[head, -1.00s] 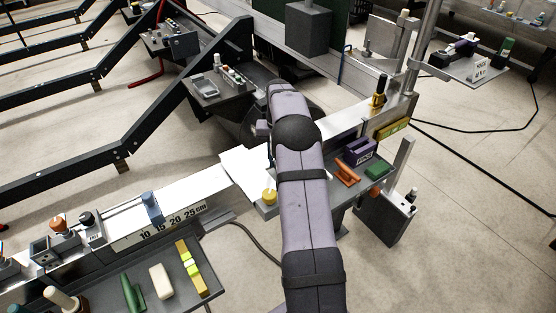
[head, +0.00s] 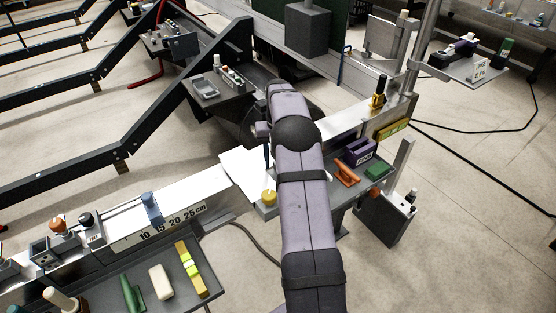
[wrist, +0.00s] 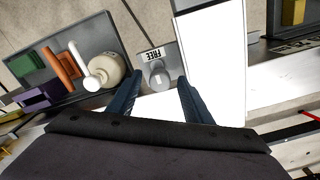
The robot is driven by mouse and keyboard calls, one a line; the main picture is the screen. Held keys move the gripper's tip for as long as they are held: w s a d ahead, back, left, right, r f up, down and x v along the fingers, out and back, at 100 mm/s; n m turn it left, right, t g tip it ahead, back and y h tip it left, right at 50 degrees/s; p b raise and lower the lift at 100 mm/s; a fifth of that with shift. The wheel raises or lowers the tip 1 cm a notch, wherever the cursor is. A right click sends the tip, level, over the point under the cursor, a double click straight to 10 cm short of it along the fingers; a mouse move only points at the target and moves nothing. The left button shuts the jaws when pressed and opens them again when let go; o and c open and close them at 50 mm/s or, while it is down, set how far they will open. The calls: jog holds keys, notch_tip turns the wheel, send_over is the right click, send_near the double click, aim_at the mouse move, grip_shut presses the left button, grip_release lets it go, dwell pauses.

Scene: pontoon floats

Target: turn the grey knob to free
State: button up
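The grey knob (wrist: 155,74) shows in the wrist view on a small grey plate, beside a white label reading FREE (wrist: 153,53) that appears upside down. A lighter bar runs across the knob; I cannot tell its exact setting. My gripper (wrist: 157,96) is open, with its two dark blue fingers apart and nothing between the tips. The knob lies just beyond the tips, between their lines; I see no contact. In the head view my gripper (head: 266,155) is mostly hidden behind my arm, and I cannot pick out the grey knob there.
Left of the knob in the wrist view stand a cream round piece (wrist: 107,70), an orange handle (wrist: 64,65), a green block (wrist: 30,65) and a purple block (wrist: 38,98). A white panel (wrist: 216,60) lies close on the right. A yellow piece (head: 269,197) shows beside my arm.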

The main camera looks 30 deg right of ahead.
dwell(0.3)
jog(key=shift+r+b, duration=1.35)
jog(key=shift+r, duration=2.3)
